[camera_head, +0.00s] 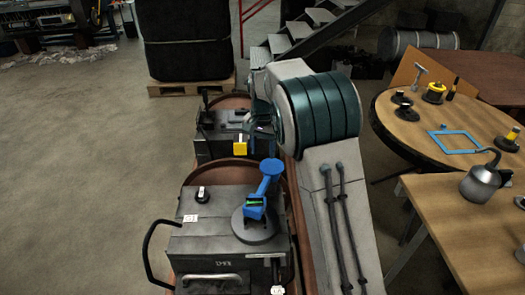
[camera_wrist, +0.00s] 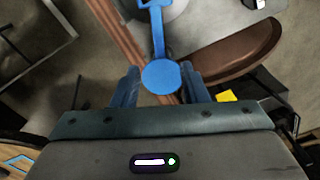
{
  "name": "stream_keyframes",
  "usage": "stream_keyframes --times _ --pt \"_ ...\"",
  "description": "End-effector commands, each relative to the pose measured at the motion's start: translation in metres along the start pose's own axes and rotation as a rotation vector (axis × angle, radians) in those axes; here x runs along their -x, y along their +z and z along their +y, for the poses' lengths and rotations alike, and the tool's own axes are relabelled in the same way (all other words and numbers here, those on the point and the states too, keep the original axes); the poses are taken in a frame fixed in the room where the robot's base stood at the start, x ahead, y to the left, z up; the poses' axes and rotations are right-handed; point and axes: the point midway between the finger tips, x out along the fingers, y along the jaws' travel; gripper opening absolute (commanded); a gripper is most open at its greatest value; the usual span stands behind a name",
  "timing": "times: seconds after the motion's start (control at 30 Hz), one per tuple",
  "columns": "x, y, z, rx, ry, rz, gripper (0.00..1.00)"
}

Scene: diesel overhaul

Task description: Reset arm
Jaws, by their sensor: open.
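My gripper (camera_wrist: 160,72) is open, with its two blue fingers spread in the wrist view. A blue tool with a round flat head (camera_wrist: 161,78) shows between the fingers in that view; I cannot tell whether they touch it. In the head view the blue tool (camera_head: 270,168) stands up from a round grey base (camera_head: 258,228) on a grey metal box (camera_head: 205,240). My grey and dark green arm reaches in just behind the tool, and its fingers are hard to make out there.
A second dark box (camera_head: 218,125) with a yellow block (camera_head: 240,146) stands behind. At the right, a round wooden table (camera_head: 400,125) holds a blue frame (camera_head: 455,141), and a nearer table (camera_head: 440,205) holds an oil can (camera_head: 480,184). The floor at the left is clear.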

Motion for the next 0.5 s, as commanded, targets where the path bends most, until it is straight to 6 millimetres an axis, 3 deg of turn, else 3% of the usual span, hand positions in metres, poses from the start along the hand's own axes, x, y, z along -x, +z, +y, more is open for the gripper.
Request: stream_keyframes --times 0.27,0.37,0.5 --pt "0.003 0.001 0.002 0.002 -0.002 0.001 0.4" --pt "0.017 0.006 0.013 0.011 -0.013 0.007 0.4" --pt "0.05 0.026 0.044 0.044 -0.038 0.024 0.4"
